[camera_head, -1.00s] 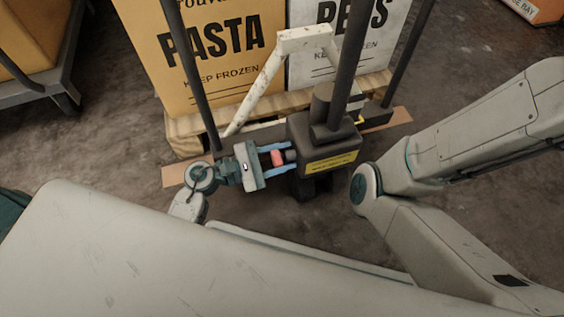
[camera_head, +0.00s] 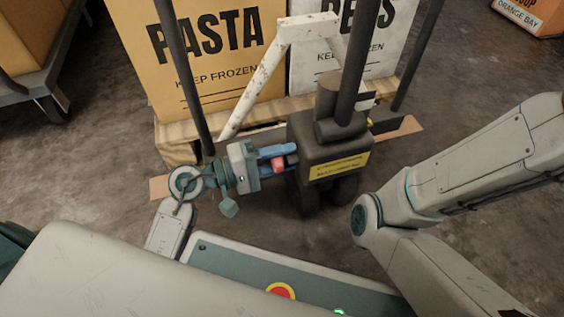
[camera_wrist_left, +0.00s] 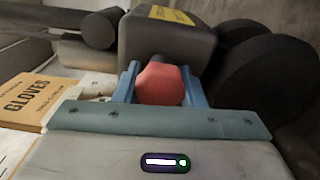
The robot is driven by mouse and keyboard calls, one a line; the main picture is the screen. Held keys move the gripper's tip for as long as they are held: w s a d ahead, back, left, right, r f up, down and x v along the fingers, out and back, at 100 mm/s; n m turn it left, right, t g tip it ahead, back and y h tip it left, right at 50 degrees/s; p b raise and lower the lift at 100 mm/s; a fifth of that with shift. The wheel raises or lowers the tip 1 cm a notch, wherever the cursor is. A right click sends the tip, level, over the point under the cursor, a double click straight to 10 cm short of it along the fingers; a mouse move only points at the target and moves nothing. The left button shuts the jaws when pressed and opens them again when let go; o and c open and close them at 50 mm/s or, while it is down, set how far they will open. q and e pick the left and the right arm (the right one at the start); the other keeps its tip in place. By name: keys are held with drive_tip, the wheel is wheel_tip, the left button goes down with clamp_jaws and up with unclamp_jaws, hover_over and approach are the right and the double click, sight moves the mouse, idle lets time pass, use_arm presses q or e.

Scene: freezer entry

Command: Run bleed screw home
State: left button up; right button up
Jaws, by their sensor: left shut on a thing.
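The bleed screw's red head (camera_head: 278,164) sits at the left side of a dark pump block (camera_head: 308,160) with a yellow label. My left gripper (camera_head: 279,157) comes from the left, its blue fingers shut around the red head. In the left wrist view the red head (camera_wrist_left: 162,84) lies between the two blue fingers, against the dark block (camera_wrist_left: 195,42).
A white frame (camera_head: 262,80) and dark upright posts rise around the block. Behind stand a yellow PASTA box (camera_head: 200,75) and a white box (camera_head: 330,65) on a wooden pallet (camera_head: 185,134). A cart (camera_head: 45,85) stands far left. A gloves box (camera_wrist_left: 28,98) shows in the left wrist view.

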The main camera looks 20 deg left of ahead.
use_arm(q)
drive_tip(key=m, duration=0.5)
idle(0.5)
drive_tip(key=o, duration=1)
drive_tip(key=shift+a, duration=0.1)
